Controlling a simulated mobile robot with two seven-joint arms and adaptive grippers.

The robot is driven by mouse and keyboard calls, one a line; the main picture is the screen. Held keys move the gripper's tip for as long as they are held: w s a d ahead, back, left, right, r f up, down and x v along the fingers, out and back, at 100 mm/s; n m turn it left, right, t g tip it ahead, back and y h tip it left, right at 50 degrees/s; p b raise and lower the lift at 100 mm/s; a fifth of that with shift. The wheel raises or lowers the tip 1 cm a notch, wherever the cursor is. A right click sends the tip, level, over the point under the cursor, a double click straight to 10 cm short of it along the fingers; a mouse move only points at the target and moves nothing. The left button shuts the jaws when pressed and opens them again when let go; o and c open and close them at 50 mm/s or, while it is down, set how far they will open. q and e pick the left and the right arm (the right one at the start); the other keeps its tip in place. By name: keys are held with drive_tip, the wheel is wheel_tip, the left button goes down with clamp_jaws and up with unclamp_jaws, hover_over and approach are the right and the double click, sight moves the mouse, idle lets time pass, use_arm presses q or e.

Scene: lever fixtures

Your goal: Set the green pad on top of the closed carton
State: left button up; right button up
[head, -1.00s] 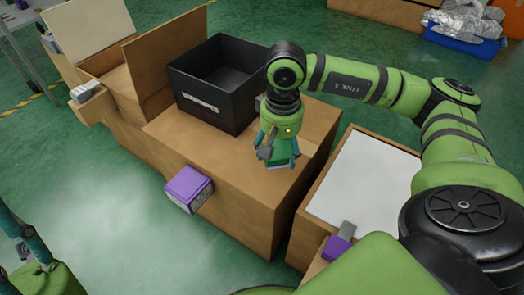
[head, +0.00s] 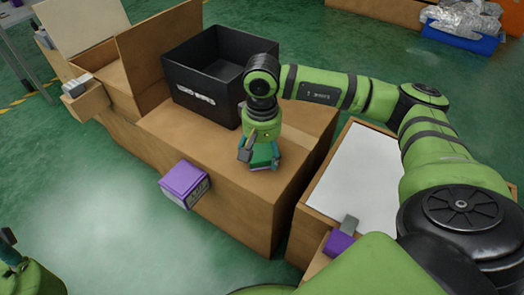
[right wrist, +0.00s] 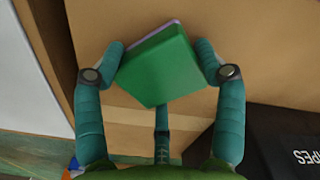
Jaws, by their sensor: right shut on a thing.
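The green pad (right wrist: 158,68) is a thick green block with a pale purple edge. My right gripper (right wrist: 165,72) is shut on it, with teal fingers on both sides. In the head view the pad (head: 263,166) shows small and dark, partly hidden by the right gripper (head: 262,152). It is over the flat brown top of the large brown box (head: 235,195), which looks shut, near its front right part. I cannot tell whether pad and top touch. My left gripper (head: 10,250) is partly cut off at the lower left edge, and its jaws are unclear.
A black bin (head: 205,95) stands on the brown top, close behind my right gripper. A purple block (head: 184,184) juts from the box front.

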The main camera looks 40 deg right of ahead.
drive_tip(key=o, duration=1)
drive_tip(key=shift+f, duration=0.15)
